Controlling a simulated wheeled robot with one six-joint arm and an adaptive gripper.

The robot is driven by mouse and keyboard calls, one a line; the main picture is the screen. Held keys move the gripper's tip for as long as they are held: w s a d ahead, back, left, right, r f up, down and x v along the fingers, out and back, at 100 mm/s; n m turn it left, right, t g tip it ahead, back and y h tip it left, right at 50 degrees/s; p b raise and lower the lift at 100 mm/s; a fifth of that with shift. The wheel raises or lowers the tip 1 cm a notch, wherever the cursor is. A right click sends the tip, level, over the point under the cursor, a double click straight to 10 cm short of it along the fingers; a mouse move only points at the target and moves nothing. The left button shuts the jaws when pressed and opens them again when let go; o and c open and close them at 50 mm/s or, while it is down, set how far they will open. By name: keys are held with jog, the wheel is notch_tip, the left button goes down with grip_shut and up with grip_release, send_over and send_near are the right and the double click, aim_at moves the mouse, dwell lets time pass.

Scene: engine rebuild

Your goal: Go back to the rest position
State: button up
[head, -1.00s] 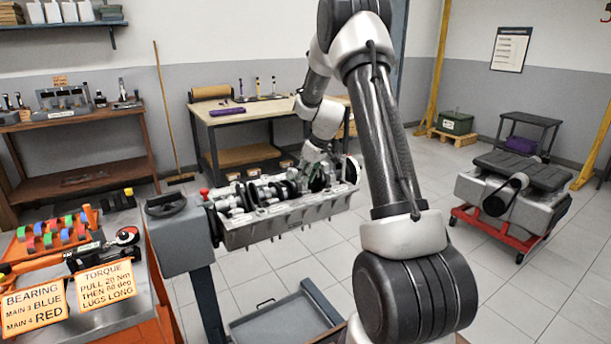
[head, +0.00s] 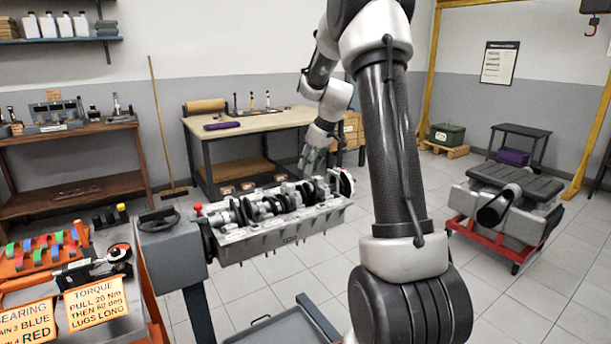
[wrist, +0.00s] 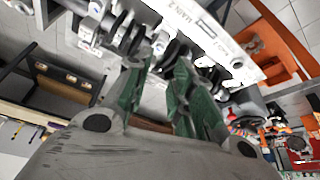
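My gripper (head: 305,168) is raised just above and behind the far right part of the engine block (head: 290,237) in the head view. In the wrist view my gripper (wrist: 158,72) shows two green-padded fingers spread apart, with nothing between them. The crankshaft (head: 268,207) lies in the upturned block, which is held on a grey engine stand (head: 172,255). The block also shows beyond the fingers in the wrist view (wrist: 215,42). My arm crosses the middle right of the head view.
A workbench (head: 245,128) stands behind the block. An orange cart with colored bearing shells and two signs (head: 95,303) is at left. A grey tray (head: 275,328) lies below the block. A second engine on a red dolly (head: 505,215) is at right, with open floor around it.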

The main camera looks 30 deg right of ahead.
jog(key=shift+s+d+r, duration=0.1)
jog(key=shift+s+r, duration=0.05)
jog(key=shift+r, duration=0.15)
dwell(0.4)
